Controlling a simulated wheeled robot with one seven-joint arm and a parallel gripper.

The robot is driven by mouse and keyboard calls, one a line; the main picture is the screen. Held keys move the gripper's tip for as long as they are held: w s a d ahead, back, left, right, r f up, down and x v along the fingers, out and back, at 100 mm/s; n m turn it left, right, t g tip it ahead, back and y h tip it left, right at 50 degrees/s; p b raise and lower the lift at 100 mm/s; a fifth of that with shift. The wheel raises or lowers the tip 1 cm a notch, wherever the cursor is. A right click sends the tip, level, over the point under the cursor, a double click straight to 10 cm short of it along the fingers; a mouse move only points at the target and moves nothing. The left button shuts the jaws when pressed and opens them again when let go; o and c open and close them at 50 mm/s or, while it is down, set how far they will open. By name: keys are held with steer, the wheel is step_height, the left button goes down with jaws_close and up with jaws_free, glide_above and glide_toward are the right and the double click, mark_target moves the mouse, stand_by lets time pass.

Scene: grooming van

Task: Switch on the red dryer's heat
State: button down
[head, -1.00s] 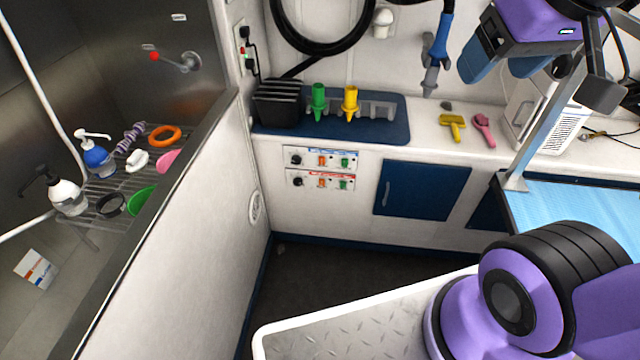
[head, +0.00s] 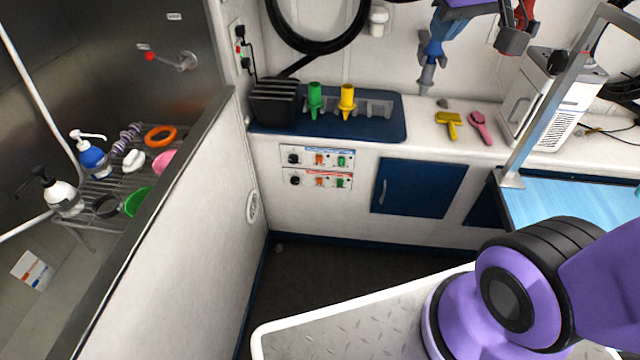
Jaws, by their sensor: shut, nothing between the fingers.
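Two control strips are on the white cabinet front below the counter. The lower strip, with red lettering (head: 306,173), has a black knob (head: 295,181), an orange switch (head: 319,182) and a green switch (head: 342,183). Which way these switches are set is too small to tell. The upper strip, with blue lettering (head: 306,149), has the same layout. A red part (head: 526,12), perhaps the red dryer's nozzle, shows at the top edge.
A blue table (head: 580,205) stands right, a tub wall (head: 170,220) left. Floor before the strips is clear.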

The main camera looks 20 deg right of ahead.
steer(key=w+f+n, duration=0.1)
steer(key=w+f, duration=0.2)
steer(key=w, duration=0.8)
steer(key=w+a+f+n+t, duration=0.15)
steer(key=w+f+n, duration=0.25)
steer(key=w+f, duration=1.9)
steer(key=w+a+f+n, duration=0.1)
steer(key=w+f+n, duration=0.1)
steer(key=f, duration=0.8)
steer(key=w+a+f+n, duration=0.1)
steer(key=w+f, duration=0.1)
steer(key=f, duration=0.9)
steer(key=s+a+f+n+y, duration=0.1)
steer(key=s+f, duration=0.1)
steer(key=f, duration=0.9)
steer(key=s+a+f+n+y, duration=0.1)
steer(key=s+f+n, duration=0.1)
steer(key=f, duration=0.9)
steer(key=shift+s+a, duration=0.15)
steer(key=shift+a, duration=0.05)
steer(key=shift+t, duration=0.25)
glide_toward(320, 183)
steer(key=shift+a+x, duration=0.2)
steer(key=shift+x, duration=0.85)
steer(key=shift+a+x, duration=0.2)
steer(key=shift+x, duration=0.85)
steer(key=shift+a+x, duration=0.2)
steer(key=shift+x, duration=0.8)
